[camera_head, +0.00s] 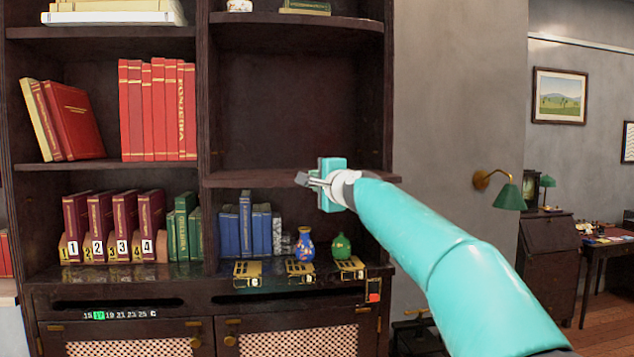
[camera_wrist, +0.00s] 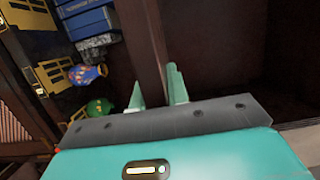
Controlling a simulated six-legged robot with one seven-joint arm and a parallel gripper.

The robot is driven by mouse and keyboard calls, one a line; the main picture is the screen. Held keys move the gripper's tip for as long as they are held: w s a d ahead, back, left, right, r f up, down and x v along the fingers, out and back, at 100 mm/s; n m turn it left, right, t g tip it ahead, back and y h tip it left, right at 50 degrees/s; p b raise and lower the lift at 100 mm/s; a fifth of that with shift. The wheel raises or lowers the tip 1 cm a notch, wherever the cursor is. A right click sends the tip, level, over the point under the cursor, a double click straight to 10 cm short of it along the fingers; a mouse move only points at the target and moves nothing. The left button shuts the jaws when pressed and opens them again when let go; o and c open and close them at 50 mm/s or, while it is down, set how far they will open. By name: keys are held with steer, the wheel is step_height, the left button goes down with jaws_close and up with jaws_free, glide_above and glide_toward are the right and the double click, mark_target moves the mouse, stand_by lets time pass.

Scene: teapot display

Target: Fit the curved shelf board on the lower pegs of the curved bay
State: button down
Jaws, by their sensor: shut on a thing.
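The curved shelf board (camera_head: 250,180) is a dark brown board lying about level across the curved bay (camera_head: 290,110), above the blue books. Its right end reaches a little past the bay's right side panel. My gripper (camera_head: 314,180) is shut on its front edge, right of the middle. In the wrist view the board (camera_wrist: 142,40) runs away between the two pale green fingers of my gripper (camera_wrist: 155,80). The lower pegs are not visible, so I cannot tell whether the board rests on them.
Under the board stand blue books (camera_head: 243,225), a blue vase (camera_head: 304,244) and a green vase (camera_head: 341,246). Small brass stands (camera_head: 300,270) line the ledge in front. A green wall lamp (camera_head: 507,196) is at right.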

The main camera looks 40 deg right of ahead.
steer(key=shift+w+d+r, duration=0.1)
steer(key=shift+w+d, duration=1.15)
steer(key=shift+w, duration=0.65)
steer(key=shift+w+d, duration=1.2)
steer(key=shift+w, duration=0.7)
steer(key=shift+w+d+r, duration=0.1)
steer(key=shift+w+d, duration=1.15)
steer(key=shift+w, duration=0.65)
stand_by(1.2)
steer(key=c, duration=1.3)
jaws_free()
steer(key=shift+f, duration=0.15)
